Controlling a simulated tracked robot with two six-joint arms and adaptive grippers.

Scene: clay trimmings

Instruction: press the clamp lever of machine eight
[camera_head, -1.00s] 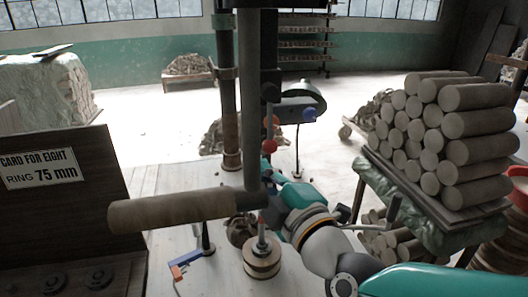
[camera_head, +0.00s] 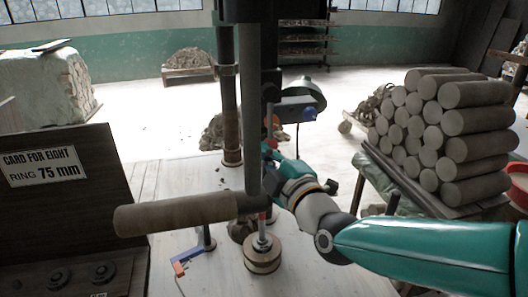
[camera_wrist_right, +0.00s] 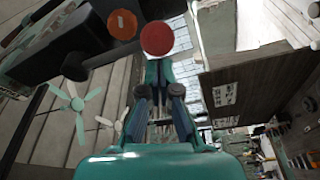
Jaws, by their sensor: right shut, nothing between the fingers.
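The machine's dark post (camera_head: 252,110) stands in the middle of the head view, with a brown-gripped handle (camera_head: 175,213) sticking out to the left at its foot. A blue knob (camera_head: 309,114) shows on the machine's right side. My right gripper (camera_head: 270,148) is beside the post, partly hidden by it. In the wrist view a red round knob (camera_wrist_right: 157,38) is just ahead of my shut, empty fingers (camera_wrist_right: 158,88). Whether they touch it I cannot tell. Which part is the clamp lever is unclear. My left gripper is not in view.
A card reading "CARD FOR EIGHT RING 75 mm" (camera_head: 43,166) is on a dark panel at left. A stack of clay cylinders (camera_head: 470,125) stands on a table at right. A round wooden piece (camera_head: 262,258) stands below the machine. An orange disc (camera_wrist_right: 122,24) shows in the wrist view.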

